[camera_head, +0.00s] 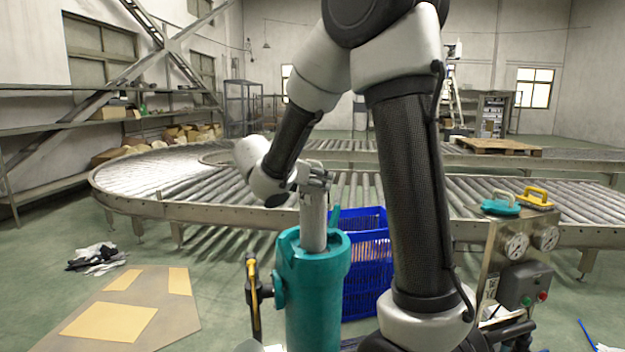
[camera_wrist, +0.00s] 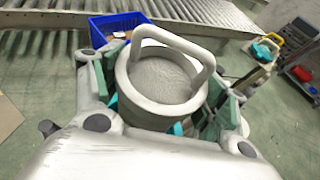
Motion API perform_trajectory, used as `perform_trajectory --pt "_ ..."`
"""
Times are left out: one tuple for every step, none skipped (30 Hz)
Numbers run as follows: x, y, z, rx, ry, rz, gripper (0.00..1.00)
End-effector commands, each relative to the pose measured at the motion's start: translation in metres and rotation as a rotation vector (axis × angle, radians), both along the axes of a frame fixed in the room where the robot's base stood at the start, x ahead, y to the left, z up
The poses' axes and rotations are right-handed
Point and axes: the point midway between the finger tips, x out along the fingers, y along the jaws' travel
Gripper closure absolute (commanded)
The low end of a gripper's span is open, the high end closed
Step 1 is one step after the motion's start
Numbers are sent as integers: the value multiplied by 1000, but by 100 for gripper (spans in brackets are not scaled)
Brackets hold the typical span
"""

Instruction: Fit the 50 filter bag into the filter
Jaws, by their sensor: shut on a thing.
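The filter bag (camera_head: 314,222) is a grey-white cylinder. It stands upright at the mouth of the teal filter housing (camera_head: 315,300), with its lower end hidden inside the housing and its upper part above the rim. My gripper (camera_head: 314,176) is shut on the bag's top. In the wrist view, my gripper's fingers (camera_wrist: 165,110) lie on both sides of the bag's round white collar (camera_wrist: 160,85), and a handle arches over it. The housing is mostly hidden below the bag in that view. I cannot tell how deep the bag sits.
A blue crate (camera_head: 368,265) stands right behind the housing. A roller conveyor (camera_head: 230,200) runs behind. A metal stand (camera_head: 505,260) at right carries gauges, a teal-handled and a yellow-handled piece. Cardboard (camera_head: 130,305) and a cloth heap (camera_head: 97,258) lie on the floor at left.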

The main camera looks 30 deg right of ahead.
Motion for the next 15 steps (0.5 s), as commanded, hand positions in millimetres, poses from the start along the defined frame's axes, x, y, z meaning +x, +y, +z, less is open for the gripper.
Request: perform_trajectory --pt "0 0 0 0 0 0 68" --pt "0 0 0 0 0 0 68" --pt "0 0 0 0 0 0 68" --pt "0 0 0 0 0 0 68" --pt "0 0 0 0 0 0 68" --pt "0 0 0 0 0 0 68" --pt "0 0 0 0 0 0 68" --pt "0 0 0 0 0 0 68" --pt "0 0 0 0 0 0 68" --pt "0 0 0 0 0 0 68" --pt "0 0 -1 0 0 0 68" --pt "0 0 -2 0 1 0 68" --pt "0 0 -3 0 1 0 68" --pt "0 0 -3 -1 0 0 68" --pt "0 0 -4 -1 0 0 68"
